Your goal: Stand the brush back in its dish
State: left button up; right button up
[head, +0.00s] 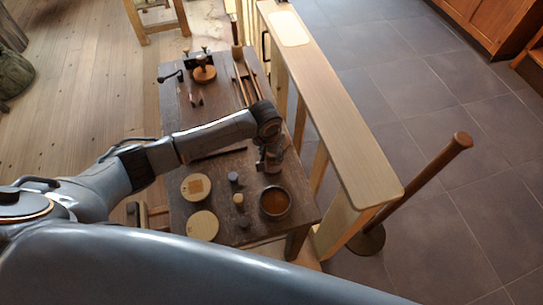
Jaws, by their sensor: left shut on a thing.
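A round dark dish (275,215) with a brown inside stands near the front right corner of the dark wooden bench (222,165). My left gripper (268,167) points down just behind the dish, above the bench top. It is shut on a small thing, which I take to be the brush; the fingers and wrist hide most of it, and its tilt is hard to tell. The gripper is apart from the dish's middle, near its far rim. My right gripper is not in view.
Pale round wooden discs (196,187) lie left of the dish. Small dark grey cylinders (233,178) and a small pale wooden piece (238,199) stand between. Tools (204,73) lie at the bench's far end. A pale wooden rail (330,105) runs along the right.

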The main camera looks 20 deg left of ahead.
pick_arm(q)
jog(key=shift+f, duration=0.75)
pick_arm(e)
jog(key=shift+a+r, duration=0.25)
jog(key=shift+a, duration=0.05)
pick_arm(q)
jog(key=shift+f, duration=0.15)
jog(key=o, duration=1)
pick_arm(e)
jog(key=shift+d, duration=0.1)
pick_arm(q)
jog(key=shift+r, duration=0.3)
notch_tip(320, 180, up, 12)
jog(key=s, duration=0.1)
jog(key=shift+s+a+f, duration=0.15)
jog(key=shift+s, duration=0.25)
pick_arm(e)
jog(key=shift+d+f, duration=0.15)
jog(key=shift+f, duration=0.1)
